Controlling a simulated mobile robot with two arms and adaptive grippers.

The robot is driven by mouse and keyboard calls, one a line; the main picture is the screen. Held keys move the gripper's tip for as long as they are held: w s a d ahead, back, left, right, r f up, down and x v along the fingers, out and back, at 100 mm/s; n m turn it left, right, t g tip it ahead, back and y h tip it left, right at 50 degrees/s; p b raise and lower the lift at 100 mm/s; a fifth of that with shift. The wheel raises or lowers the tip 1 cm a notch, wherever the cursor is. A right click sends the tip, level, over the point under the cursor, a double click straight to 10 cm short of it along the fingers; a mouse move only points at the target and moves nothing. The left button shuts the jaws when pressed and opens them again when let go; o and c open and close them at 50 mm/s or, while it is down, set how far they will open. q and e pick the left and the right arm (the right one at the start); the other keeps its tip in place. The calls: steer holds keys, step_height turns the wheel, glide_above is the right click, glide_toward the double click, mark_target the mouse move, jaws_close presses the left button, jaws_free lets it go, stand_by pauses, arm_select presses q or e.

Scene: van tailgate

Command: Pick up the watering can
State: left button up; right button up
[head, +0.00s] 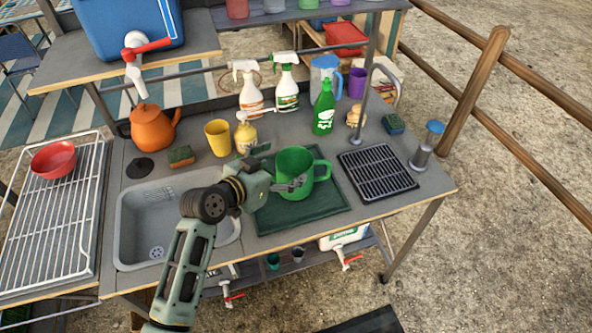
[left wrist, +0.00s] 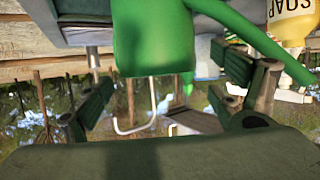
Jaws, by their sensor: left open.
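The green watering can (head: 294,160) stands upright on a dark green mat (head: 322,220) on the counter, right of the sink. Its looped handle is on the right side in the head view. My left gripper (head: 279,169) is at the can's left side with its fingers apart. In the left wrist view the can's green body (left wrist: 155,40) is ahead, between the open fingers of the left gripper (left wrist: 160,103). I cannot tell whether a finger touches it. Part of the can is hidden by my gripper. My right gripper is not in view.
A yellow soap bottle (head: 246,137) and a yellow cup (head: 218,138) stand close behind my gripper. Spray bottles (head: 285,84) and a green bottle (head: 324,108) stand farther back. The sink (head: 150,215) is at left, a black drain rack (head: 377,172) at right.

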mark_target(305, 158)
arm_select(q)
steer(key=x, duration=0.2)
steer(key=p+x, duration=0.1)
steer(key=x, duration=0.2)
steer(key=shift+s+d+f+p, duration=0.1)
steer(key=shift+s+f+p, duration=0.05)
steer(key=shift+f+p, duration=0.2)
steer(key=shift+f, duration=0.1)
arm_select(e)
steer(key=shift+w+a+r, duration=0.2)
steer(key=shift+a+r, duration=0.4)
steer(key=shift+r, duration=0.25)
arm_select(q)
steer(key=c, duration=1)
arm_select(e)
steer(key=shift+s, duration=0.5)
